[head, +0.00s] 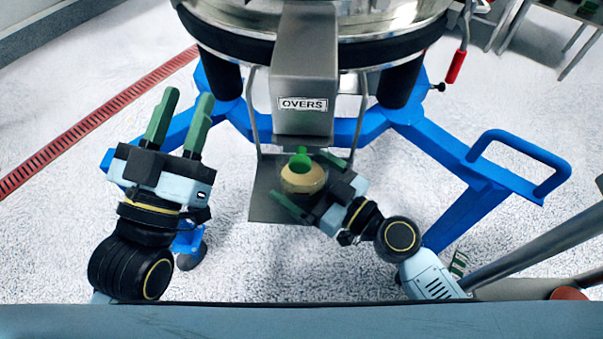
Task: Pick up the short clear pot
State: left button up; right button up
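The short clear pot (303,183) sits on the metal shelf (266,204) under the chute marked OVERS. It looks yellowish, and a green piece (301,159) shows at its top; I cannot tell what that is. My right gripper (297,173) is at the pot, with one green finger on its upper right and the other on its lower left. The fingers are spread wider than the pot, and I see no clear contact. My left gripper (188,94) is open and empty, well to the left, with its fingers pointing away from me.
The OVERS chute (304,70) hangs just beyond the pot, below the round steel sifter (400,22). Blue frame legs (430,150) spread to both sides, with a blue handle (520,147) at right. A red-handled lever (456,66) is at upper right.

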jog(key=shift+c, duration=0.4)
jog(key=c, duration=1)
jog(key=shift+c, duration=0.4)
jog(key=shift+r, duration=0.1)
